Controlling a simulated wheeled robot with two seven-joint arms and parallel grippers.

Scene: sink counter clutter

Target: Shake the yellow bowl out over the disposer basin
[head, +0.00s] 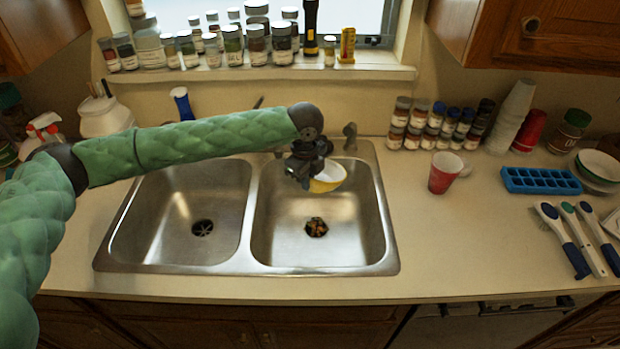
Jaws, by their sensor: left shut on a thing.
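The yellow bowl (328,178) is tilted, with its pale inside partly showing, above the back of the right basin (345,230). My left gripper (308,174) is shut on the bowl at its left side and hides part of it. The right basin has a drain (316,227) with brownish bits in it, which looks like the disposer basin. The left basin (170,215) is empty and has a strainer-like drain (202,228). My right gripper is not in view.
A faucet handle (349,135) stands behind the right basin. On the right counter are a red cup (445,172), a blue ice tray (541,181), brushes (578,240) and several spice jars (430,125). The counter's front right is clear.

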